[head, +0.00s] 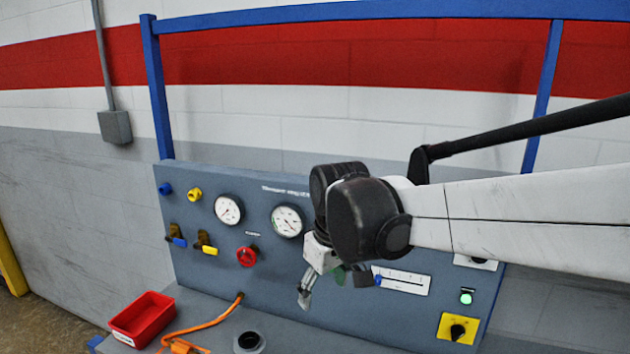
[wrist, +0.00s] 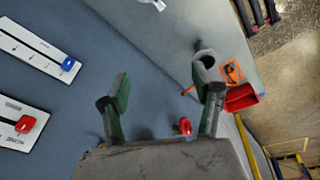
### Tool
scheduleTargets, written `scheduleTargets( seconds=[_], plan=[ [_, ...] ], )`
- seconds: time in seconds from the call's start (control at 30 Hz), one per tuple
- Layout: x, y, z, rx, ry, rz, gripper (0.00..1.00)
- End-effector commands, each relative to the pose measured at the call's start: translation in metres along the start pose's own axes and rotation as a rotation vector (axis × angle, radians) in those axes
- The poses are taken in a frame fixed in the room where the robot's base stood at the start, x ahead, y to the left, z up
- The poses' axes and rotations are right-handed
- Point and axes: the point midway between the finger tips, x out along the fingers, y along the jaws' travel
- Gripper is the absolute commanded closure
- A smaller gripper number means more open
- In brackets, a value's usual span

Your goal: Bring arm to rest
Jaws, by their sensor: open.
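My gripper (head: 332,284) hangs from the wrist in front of the blue-grey control panel (head: 290,265), pointing downward in the head view. Its two fingers are spread apart with nothing between them. In the wrist view the open fingers (wrist: 163,84) show green pads, with bare panel surface between them. My white arm reaches in from the right and hides part of the panel's right half. The wrist covers the area just right of the second gauge (head: 287,220). I cannot tell the exact gap between the fingertips and the panel.
The panel carries a left gauge (head: 229,209), a red knob (head: 247,256), a slider plate (head: 402,281), a green button (head: 466,297) and a yellow switch (head: 457,328). A red bin (head: 142,318), orange cable (head: 207,324) and dark round port (head: 249,341) are on the ledge below.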

Motion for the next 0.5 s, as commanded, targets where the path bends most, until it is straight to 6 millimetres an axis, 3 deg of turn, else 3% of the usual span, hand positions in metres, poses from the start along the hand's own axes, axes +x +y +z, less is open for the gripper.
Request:
scheduleTargets(
  seconds=[0.2,0.5],
  plan=[
    [-0.016,0.022,0.061,0.152,0.076,0.047,0.38],
    [-0.024,0.038,0.141,0.354,0.184,0.111,0.38]
  ],
)
